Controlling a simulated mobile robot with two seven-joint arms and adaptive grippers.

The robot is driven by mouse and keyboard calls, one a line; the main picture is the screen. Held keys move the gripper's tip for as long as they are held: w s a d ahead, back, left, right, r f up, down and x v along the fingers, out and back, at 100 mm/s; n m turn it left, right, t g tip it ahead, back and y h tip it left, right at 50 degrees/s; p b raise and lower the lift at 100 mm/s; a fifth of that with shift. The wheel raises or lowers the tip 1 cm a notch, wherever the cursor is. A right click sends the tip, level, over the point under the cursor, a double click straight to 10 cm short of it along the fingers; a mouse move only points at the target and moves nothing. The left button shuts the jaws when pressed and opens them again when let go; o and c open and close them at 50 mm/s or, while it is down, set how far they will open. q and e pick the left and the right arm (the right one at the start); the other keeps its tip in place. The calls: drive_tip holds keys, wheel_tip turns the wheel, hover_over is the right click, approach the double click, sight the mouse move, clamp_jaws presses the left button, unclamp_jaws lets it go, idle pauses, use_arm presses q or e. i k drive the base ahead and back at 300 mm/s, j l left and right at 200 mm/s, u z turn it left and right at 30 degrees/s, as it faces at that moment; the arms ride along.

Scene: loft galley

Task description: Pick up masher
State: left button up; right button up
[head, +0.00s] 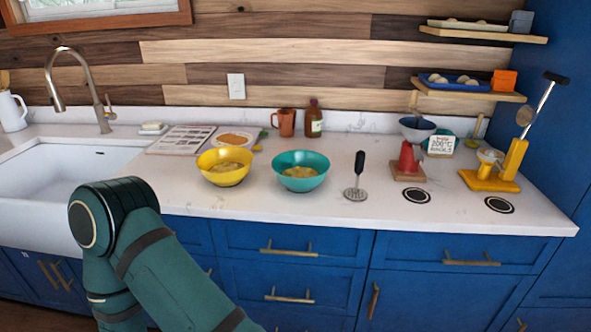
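The masher (357,182) stands upright on the white counter (330,205), its round perforated metal head down and its black handle up. It is right of the teal bowl (300,181) and apart from it. A green link of my own arm shows at the lower left, in front of the sink and cabinets. Neither gripper is in view.
A yellow bowl (227,180) stands left of the teal one; both hold pale yellow food. Right of the masher are a red cone-shaped thing (407,160), a dark round disc (417,195) and a yellow stand (490,183). The counter's front strip is mostly clear.

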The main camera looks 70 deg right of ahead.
sight(356, 195)
drive_tip(key=z, duration=2.2)
